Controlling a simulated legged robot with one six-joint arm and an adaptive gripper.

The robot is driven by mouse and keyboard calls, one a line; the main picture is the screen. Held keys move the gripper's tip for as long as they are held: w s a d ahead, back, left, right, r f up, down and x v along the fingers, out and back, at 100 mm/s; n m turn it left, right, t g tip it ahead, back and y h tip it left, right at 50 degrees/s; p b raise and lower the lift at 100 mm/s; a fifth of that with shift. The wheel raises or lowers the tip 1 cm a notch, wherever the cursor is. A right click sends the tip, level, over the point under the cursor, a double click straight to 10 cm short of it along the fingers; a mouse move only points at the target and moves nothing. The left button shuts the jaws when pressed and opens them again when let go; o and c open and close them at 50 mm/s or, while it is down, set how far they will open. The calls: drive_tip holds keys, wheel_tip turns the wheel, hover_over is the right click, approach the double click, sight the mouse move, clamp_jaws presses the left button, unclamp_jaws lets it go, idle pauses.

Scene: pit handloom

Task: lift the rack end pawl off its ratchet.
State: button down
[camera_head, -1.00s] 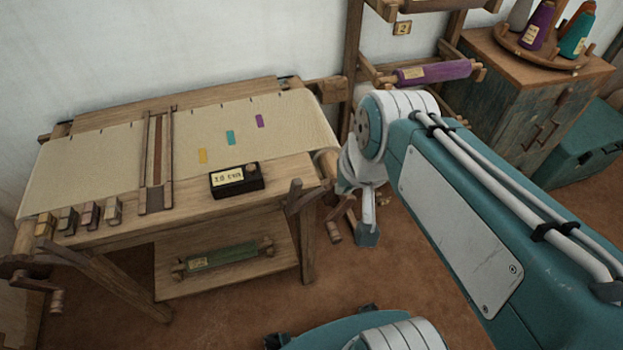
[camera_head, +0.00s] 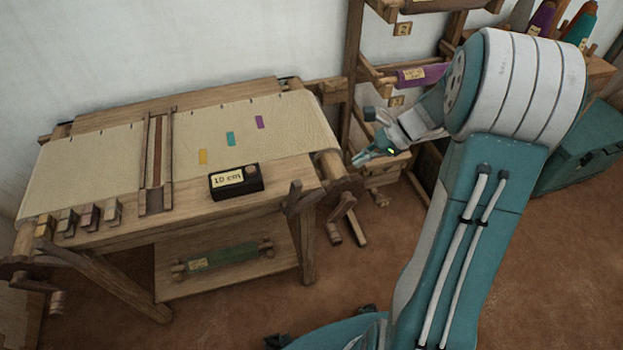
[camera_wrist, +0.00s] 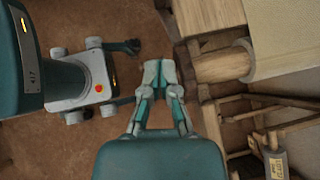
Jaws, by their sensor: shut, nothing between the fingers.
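My gripper (camera_head: 364,157) is shut and empty. In the head view it is just off the right end of the loom, beside the cloth roller (camera_head: 327,162). A dark wooden ratchet wheel (camera_head: 345,189) shows below it at that end, with wooden levers around it. I cannot tell clearly which small piece is the pawl, or whether it rests on the teeth. In the wrist view the closed fingertips (camera_wrist: 160,70) point up the picture, left of the roller's wooden end (camera_wrist: 222,66), apparently apart from it.
The loom carries cream cloth (camera_head: 90,175) and a black box (camera_head: 236,181) reading 10 cm. A wooden rack (camera_head: 352,80) with a purple roll (camera_head: 425,74) stands close behind my gripper. A crank handle (camera_head: 335,236) hangs at the loom's right end. Floor in front is open.

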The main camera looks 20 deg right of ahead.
drive_tip(key=shift+a, duration=0.1)
approach(292, 198)
wheel_tip(292, 198, down, 2)
drive_tip(key=d, duration=0.3)
drive_tip(key=a, duration=0.1)
drive_tip(key=w+a, duration=0.1)
drive_tip(key=a, duration=0.1)
drive_tip(key=a+f, duration=0.1)
drive_tip(key=a, duration=0.1)
drive_tip(key=shift+w, duration=0.4)
drive_tip(key=shift+r, duration=0.1)
